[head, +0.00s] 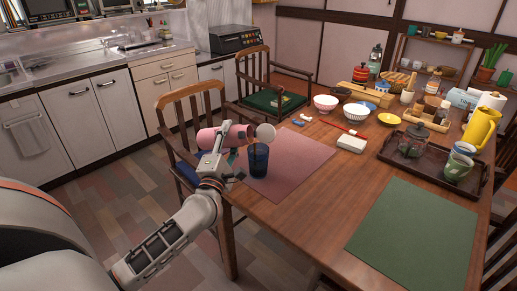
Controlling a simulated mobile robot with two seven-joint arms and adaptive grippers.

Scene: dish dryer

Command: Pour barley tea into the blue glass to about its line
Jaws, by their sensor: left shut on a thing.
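A pink bottle (222,134) is held tipped on its side, with its pale round end (265,133) to the right, just above the blue glass. The dark blue glass (258,161) stands upright on the pink placemat (300,163), near its left edge. My left gripper (214,164) comes from the lower left and is shut on the bottle, to the left of the glass. A small brownish patch shows between bottle and glass, but I cannot tell if tea flows. The level and line in the glass are too small to make out. My right gripper is out of view.
A green placemat (415,235) lies at the table's front right. A dark tray (400,160) with a glass pot and cups stands behind it. Wooden chairs (190,100) flank the left edge.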

